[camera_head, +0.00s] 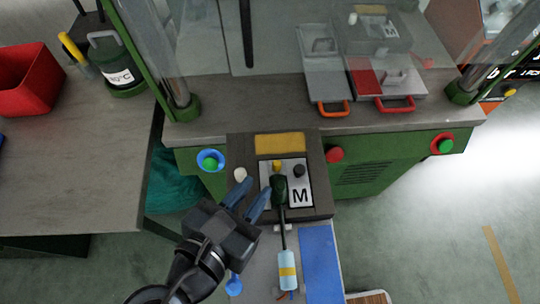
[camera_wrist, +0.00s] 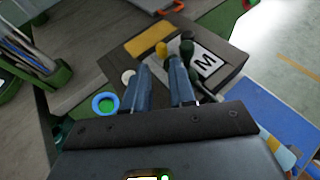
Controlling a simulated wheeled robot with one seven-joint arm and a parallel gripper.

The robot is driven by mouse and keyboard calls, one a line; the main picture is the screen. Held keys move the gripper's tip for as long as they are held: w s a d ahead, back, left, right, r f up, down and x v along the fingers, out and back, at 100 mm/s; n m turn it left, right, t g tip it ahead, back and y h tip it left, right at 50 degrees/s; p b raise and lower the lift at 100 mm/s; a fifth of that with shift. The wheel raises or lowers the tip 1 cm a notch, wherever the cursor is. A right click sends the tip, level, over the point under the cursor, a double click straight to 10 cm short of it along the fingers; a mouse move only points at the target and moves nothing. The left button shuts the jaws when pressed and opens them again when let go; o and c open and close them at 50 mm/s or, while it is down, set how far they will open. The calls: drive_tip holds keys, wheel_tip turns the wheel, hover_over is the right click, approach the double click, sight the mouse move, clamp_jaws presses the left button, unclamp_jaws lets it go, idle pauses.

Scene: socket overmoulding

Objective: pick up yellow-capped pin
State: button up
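The yellow-capped pin (camera_head: 277,165) stands in the dark fixture block (camera_head: 240,148), beside a black-capped pin (camera_head: 299,171) and the plate marked M. In the wrist view the yellow cap (camera_wrist: 162,49) shows just beyond my fingertips. My gripper (camera_head: 257,190) is open, its two blue fingers apart with nothing seen between them. It is to the lower left of the yellow-capped pin in the head view. The wrist view shows my gripper (camera_wrist: 159,72) with a gap between the fingers. The pin's lower part is hard to make out.
A dark green-handled tool (camera_head: 279,188) lies across the block close to the pin and my right finger. A white knob (camera_head: 240,174) is left of the pin. A yellow plate (camera_head: 280,143) lies behind it.

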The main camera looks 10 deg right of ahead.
sight(276, 168)
drive_tip(key=x, duration=0.5)
drive_tip(key=shift+w+d+r, duration=0.1)
drive_tip(key=shift+d+r, duration=0.05)
drive_tip(key=shift+d, duration=0.1)
drive_tip(key=shift+w+d+f, duration=0.3)
drive_tip(key=shift+w, duration=0.1)
drive_tip(key=shift+f, duration=0.15)
clamp_jaws()
